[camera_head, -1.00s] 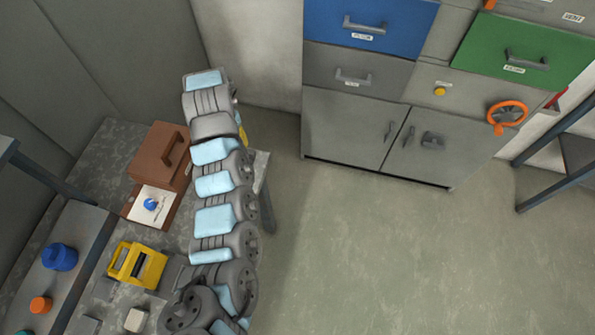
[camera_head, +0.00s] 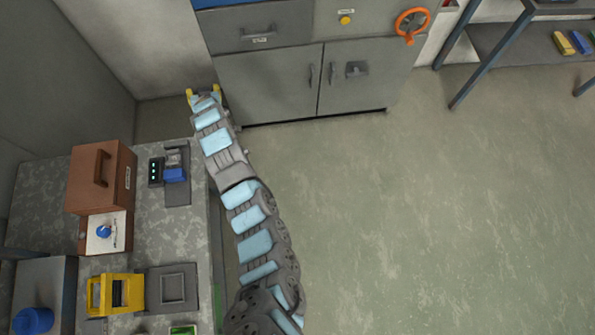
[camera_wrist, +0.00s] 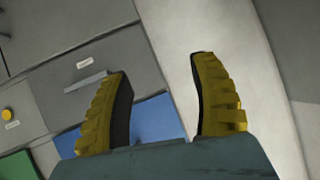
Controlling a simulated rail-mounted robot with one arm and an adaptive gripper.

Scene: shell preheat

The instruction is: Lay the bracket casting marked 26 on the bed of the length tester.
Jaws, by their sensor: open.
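My gripper (camera_head: 204,93) is at the far end of my outstretched arm, in front of the grey cabinet. In the wrist view its two yellow ribbed fingers (camera_wrist: 160,68) stand apart with nothing between them. I cannot make out a bracket casting marked 26 in either view. A small device with a black, green-lit display (camera_head: 155,172) and a blue block (camera_head: 175,175) sits on a grey plate at the bench's far right; I cannot tell whether it is the length tester.
The cabinet (camera_head: 265,85) has closed doors and an orange handwheel (camera_head: 412,25). Open floor (camera_head: 410,220) lies to the right.

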